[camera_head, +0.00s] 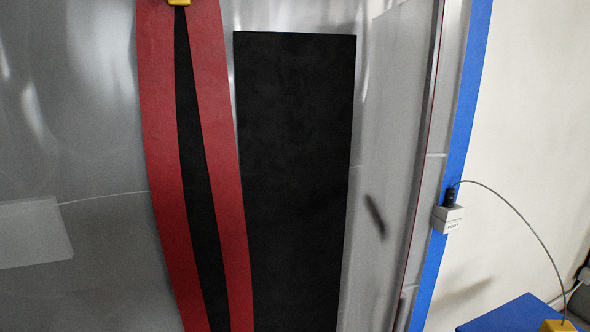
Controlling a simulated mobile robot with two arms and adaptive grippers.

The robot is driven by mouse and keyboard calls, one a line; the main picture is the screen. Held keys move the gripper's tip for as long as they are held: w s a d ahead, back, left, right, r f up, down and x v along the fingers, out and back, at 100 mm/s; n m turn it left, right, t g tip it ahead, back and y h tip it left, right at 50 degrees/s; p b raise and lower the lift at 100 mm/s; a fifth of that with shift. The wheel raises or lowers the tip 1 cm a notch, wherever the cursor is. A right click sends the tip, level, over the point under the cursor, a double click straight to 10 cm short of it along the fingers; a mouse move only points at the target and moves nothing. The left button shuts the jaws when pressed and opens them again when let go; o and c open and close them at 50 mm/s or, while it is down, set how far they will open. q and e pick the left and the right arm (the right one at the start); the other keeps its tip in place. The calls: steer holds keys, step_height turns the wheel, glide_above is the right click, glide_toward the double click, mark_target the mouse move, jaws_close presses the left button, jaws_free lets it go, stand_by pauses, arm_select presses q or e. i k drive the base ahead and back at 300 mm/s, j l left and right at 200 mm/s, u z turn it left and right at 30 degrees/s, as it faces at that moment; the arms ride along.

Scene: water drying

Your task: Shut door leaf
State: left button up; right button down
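A shiny grey metal surface (70,130) fills the left and middle of the head view; it looks like the door leaf, though I cannot be sure. A tall black rectangular panel (297,180) is on it. Two red strips (160,120) with a narrow black band between them run down left of the panel. On the right, a narrow upright edge with a thin red line (431,120) stands beside a blue vertical strip (464,125). I cannot tell whether the leaf is open or closed. No handle is clearly visible. Neither gripper is in view.
The cable runs down to a yellow object (558,326) by a blue surface (515,315). A pale wall (540,120) is at right.

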mark_target(403, 76)
steer(key=i+l+u, duration=0.15)
steer(key=l+u, duration=0.2)
steer(key=l, duration=0.5)
steer(key=l+u, duration=0.3)
steer(key=l, duration=0.5)
